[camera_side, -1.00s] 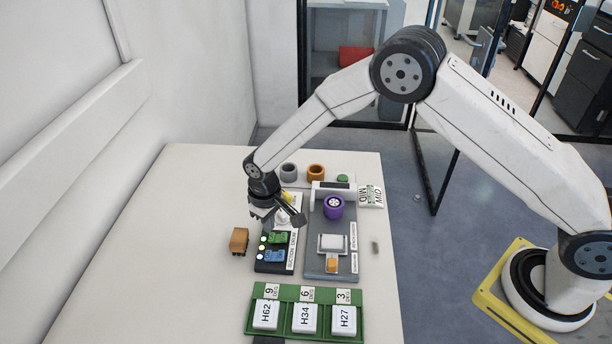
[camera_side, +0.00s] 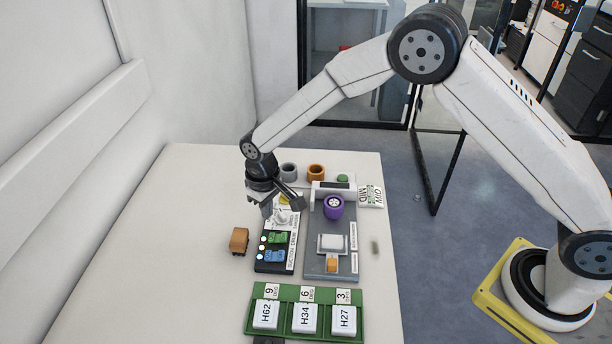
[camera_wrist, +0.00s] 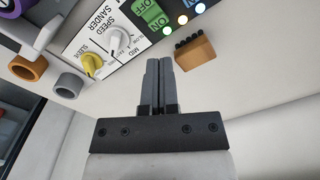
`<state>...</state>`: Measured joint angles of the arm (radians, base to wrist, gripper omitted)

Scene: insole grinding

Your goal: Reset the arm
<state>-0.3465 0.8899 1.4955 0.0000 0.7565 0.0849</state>
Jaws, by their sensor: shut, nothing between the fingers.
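The gripper holds nothing. The yellow sleeve knob (camera_wrist: 91,63) shows to the left of the white dial. The green switch (camera_wrist: 150,12) and the lit round lamps (camera_wrist: 183,20) are also on the panel.
A brown block (camera_side: 239,240) lies left of the panel. The grey sander base (camera_side: 318,262) with a purple drum (camera_side: 333,207) stands to its right. A grey ring (camera_side: 289,170) and an orange ring (camera_side: 316,172) stand behind. A green tray (camera_side: 285,292) holds white labelled blocks. The table's left side is clear.

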